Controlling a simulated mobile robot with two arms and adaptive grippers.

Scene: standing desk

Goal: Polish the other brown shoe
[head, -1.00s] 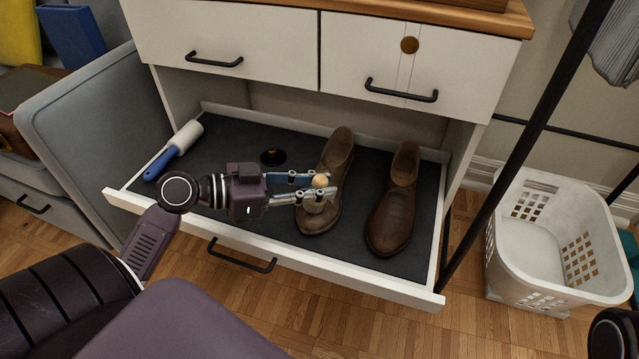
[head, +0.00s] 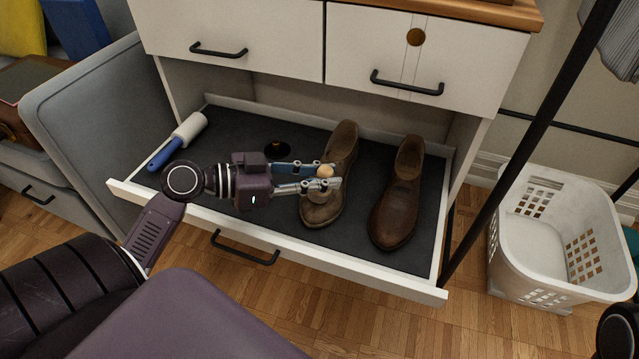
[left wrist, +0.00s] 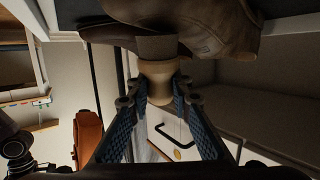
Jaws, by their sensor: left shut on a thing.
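Two brown shoes stand side by side in an open drawer with a dark lining (head: 230,135). The left shoe (head: 343,150) looks paler and duller; the right shoe (head: 398,205) is darker and more even. My left gripper (head: 330,177) is shut on a small brush with a round wooden knob (head: 325,171), over the left shoe's toe. In the left wrist view the brush (left wrist: 158,75) sits between the fingertips, its far end at the shoe (left wrist: 215,28); it appears to touch it. The gripper partly hides the brush. My right gripper is not in view.
A blue-handled lint roller (head: 178,140) and a small dark round tin (head: 277,149) lie in the drawer. The cabinet front (head: 240,30) rises behind. A black pole (head: 530,150) and a white laundry basket (head: 512,235) stand at the right.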

